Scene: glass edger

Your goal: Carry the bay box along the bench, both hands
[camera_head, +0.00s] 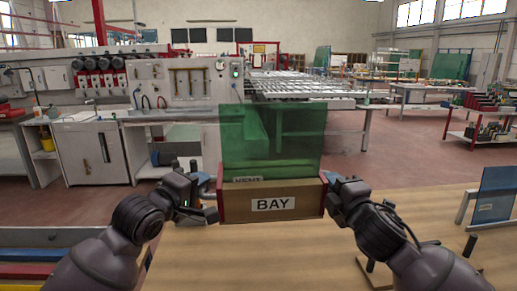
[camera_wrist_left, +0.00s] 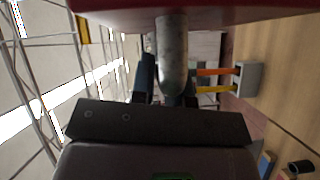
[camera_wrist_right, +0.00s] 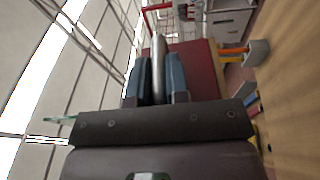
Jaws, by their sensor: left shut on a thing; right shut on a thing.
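The bay box (camera_head: 240,208) is a brown box with red end panels and a white BAY label, in the middle of the head view. A green see-through pane (camera_head: 270,140) rises above it. My left gripper (camera_head: 208,188) is at its left end, and my right gripper (camera_head: 332,184) is at its right end. In the left wrist view, the fingers close on a round metal handle (camera_wrist_left: 172,55) under a red panel. In the right wrist view, the fingers close on a metal handle (camera_wrist_right: 159,55) beside the red end panel (camera_wrist_right: 205,75). Whether the box touches the bench is unclear.
The wooden bench (camera_head: 240,262) is bare in front of the box. A stand with a blue pane (camera_head: 495,190) is at the right. Coloured strips (camera_head: 40,270) lie at the lower left.

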